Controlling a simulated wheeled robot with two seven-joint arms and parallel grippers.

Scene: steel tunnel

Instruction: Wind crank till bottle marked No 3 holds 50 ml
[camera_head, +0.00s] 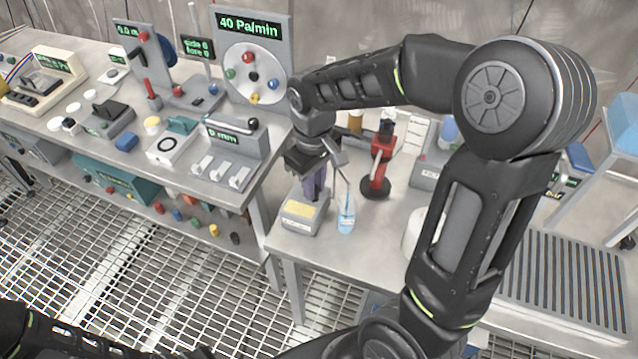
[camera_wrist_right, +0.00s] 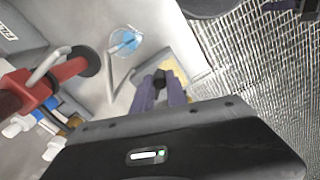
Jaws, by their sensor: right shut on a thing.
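My right gripper (camera_head: 316,192) points down over a small grey box (camera_head: 300,218) with a yellow panel on top. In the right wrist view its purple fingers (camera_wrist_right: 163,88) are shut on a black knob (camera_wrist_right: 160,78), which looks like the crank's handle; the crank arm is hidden. A clear bottle (camera_head: 345,214) with blue liquid at its bottom stands just right of the box, apart from the fingers. It also shows in the right wrist view (camera_wrist_right: 126,41). A bent grey tube (camera_head: 341,160) runs above it. I cannot read a number or the level on the bottle. My left gripper is out of view.
A red stand (camera_head: 378,165) on a dark base is close behind the bottle. A left bench (camera_head: 230,195) with several instruments and a "40 Pa/min" panel (camera_head: 250,58) stands beside my arm. A ribbed grey plate (camera_head: 560,285) lies at right.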

